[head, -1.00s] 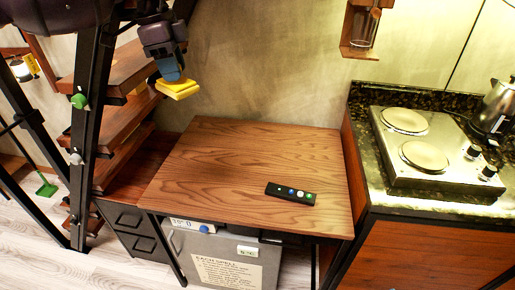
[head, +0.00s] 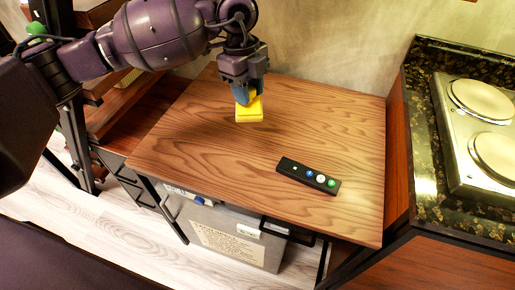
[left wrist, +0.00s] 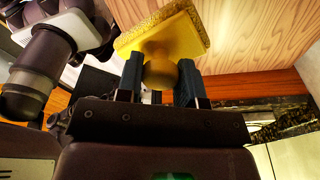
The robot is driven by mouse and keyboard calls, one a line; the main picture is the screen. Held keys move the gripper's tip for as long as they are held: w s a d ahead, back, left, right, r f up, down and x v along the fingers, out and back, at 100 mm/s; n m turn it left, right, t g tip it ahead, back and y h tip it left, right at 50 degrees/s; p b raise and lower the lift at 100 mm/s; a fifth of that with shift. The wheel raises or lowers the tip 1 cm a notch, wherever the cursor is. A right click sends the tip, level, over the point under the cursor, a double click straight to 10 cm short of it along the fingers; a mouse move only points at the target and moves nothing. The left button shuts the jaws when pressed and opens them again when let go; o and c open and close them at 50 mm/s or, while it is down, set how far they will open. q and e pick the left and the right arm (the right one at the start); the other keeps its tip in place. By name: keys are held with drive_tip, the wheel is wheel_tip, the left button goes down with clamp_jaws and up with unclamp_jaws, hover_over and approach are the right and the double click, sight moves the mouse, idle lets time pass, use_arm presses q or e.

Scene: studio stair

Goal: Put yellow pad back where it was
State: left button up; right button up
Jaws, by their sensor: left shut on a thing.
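The yellow pad (head: 249,110) is a small block with a rounded knob on one side. My left gripper (head: 245,92) is shut on it by the knob and holds it over the back part of the wooden tabletop (head: 220,140). In the left wrist view the pad (left wrist: 165,40) shows its flat body beyond the knob, between the blue fingers of the left gripper (left wrist: 160,78). I cannot tell how high above the wood it is. My right gripper is not in view.
A black strip with several coloured buttons (head: 308,176) lies on the front right of the tabletop. A two-plate stove (head: 462,140) stands on the counter at right. A grey cabinet (head: 225,232) is under the table. The tabletop's left and middle are clear.

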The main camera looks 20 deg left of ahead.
use_arm(q)
wheel_tip(320, 180, down, 19)
drive_tip(key=b, duration=0.4)
drive_tip(key=shift+r, duration=0.2)
drive_tip(key=shift+f, duration=0.25)
drive_tip(key=shift+r, duration=0.15)
drive_tip(key=o, duration=1)
drive_tip(key=shift+c, duration=0.2)
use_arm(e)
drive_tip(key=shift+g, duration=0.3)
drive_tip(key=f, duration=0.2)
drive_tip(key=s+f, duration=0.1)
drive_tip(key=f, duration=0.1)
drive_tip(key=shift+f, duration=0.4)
